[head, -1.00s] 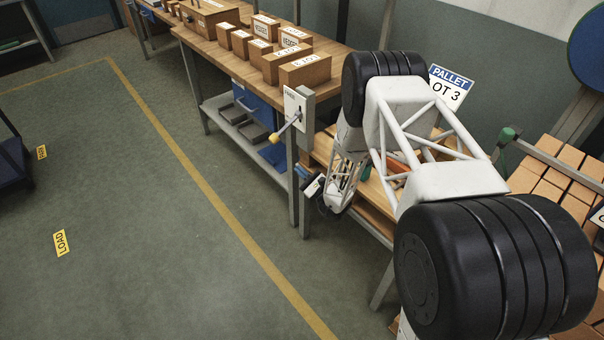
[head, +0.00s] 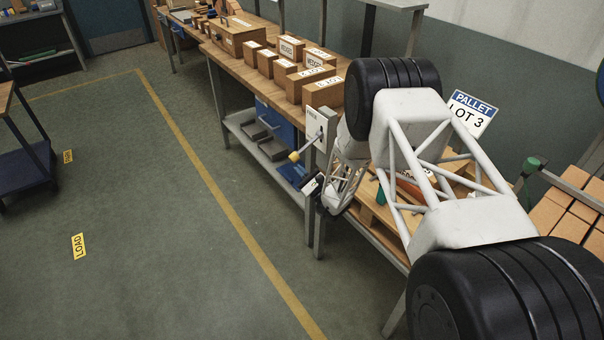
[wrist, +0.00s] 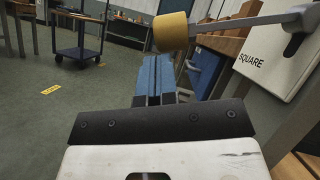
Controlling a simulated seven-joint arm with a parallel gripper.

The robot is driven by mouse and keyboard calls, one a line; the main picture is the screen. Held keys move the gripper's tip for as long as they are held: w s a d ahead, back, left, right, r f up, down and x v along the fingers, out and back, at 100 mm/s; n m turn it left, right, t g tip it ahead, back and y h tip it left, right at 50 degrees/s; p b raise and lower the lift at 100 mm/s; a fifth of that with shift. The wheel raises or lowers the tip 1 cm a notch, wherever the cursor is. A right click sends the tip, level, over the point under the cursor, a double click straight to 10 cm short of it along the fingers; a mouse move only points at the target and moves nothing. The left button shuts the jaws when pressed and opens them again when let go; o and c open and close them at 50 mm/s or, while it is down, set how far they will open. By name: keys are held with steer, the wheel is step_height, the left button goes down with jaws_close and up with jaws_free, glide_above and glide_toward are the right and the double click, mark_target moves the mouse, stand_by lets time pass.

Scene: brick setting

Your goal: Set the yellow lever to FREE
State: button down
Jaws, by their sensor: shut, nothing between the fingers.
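The lever is a grey arm (head: 307,147) with a yellow knob (head: 294,156), on a white plate (head: 318,128) at the bench's end post. It slopes down to the left from its pivot in the head view. In the wrist view the knob (wrist: 171,32) is just above and beyond my fingertips, and the arm runs right to the plate (wrist: 285,55), where the word SQUARE is readable. I cannot read FREE anywhere. My gripper (wrist: 154,72) is shut and empty, its blue fingers side by side. A gap to the knob seems to remain, but contact is hard to judge.
A workbench (head: 233,65) with several labelled wooden boxes extends behind the lever. Blue bins (head: 275,125) sit on its lower shelf. A dark blue cart (head: 25,170) stands at left. The floor left of the lever is open, with a yellow line (head: 215,180).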

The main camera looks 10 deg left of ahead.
steer(key=shift+s+a+r, duration=0.1)
steer(key=shift+a+r, duration=0.05)
steer(key=shift+r, duration=0.05)
stand_by(0.4)
step_height(320, 180, up, 12)
steer(key=s+a, duration=0.1)
steer(key=shift+s+a, duration=0.35)
steer(key=shift+s, duration=0.05)
stand_by(0.5)
steer(key=shift+r, duration=0.1)
stand_by(0.4)
steer(key=s+f, duration=0.1)
steer(key=f, duration=0.1)
steer(key=s+f, duration=0.1)
steer(key=f, duration=0.1)
steer(key=shift+s, duration=0.2)
steer(key=s+d+f, duration=0.4)
steer(key=s, duration=0.3)
